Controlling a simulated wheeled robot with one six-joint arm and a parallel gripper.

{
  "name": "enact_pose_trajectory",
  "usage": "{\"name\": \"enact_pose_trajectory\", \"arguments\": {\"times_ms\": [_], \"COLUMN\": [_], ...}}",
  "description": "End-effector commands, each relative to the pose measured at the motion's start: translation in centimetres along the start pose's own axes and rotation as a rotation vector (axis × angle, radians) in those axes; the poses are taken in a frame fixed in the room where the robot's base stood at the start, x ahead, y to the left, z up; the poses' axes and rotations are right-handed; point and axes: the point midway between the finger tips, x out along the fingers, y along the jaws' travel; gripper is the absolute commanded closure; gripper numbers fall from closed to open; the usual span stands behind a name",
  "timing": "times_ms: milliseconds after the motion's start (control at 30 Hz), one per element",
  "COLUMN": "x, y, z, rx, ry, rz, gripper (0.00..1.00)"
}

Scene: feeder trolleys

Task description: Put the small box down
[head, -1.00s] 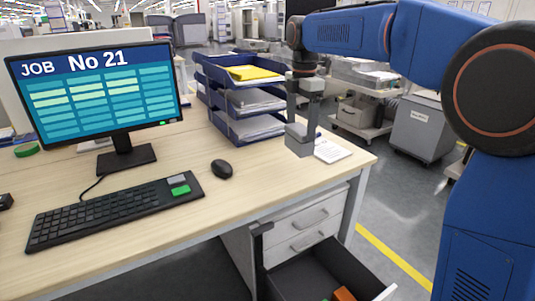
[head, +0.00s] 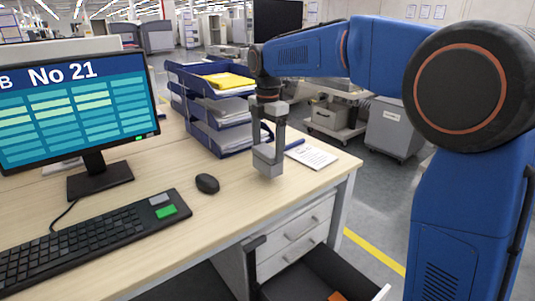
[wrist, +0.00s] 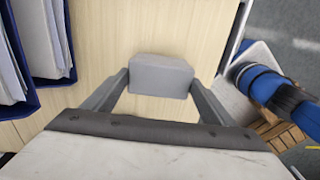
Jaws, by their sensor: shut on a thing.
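The small box (head: 268,160) is plain grey. My gripper (head: 270,152) is shut on it, over the right part of the desk top (head: 225,215). In the wrist view the grey box (wrist: 160,76) sits between the two finger ends (wrist: 160,88), with pale wood behind it. Its underside is hidden, and I cannot tell whether it touches the desk or hangs just above.
Blue letter trays (head: 212,135) with papers stand behind the gripper. A printed sheet (head: 311,155) and a blue pen (head: 295,144) lie to its right. The mouse (head: 207,183), keyboard (head: 85,240) and monitor (head: 75,105) are left. An open drawer (head: 315,275) juts out below.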

Motion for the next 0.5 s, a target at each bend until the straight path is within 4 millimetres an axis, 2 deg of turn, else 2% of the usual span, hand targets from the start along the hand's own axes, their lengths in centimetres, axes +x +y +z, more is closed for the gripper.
{"name": "enact_pose_trajectory", "arguments": {"times_ms": [100, 200, 500], "x": [1.7, 2.5, 2.6], "y": [0.0, 0.0, 0.0], "z": [0.0, 0.0, 0.0], "rx": [0.000, 0.000, 0.000], "ry": [0.000, 0.000, 0.000], "rz": [-0.002, 0.000, 0.000], "gripper": [0.66, 0.66, 0.66]}}
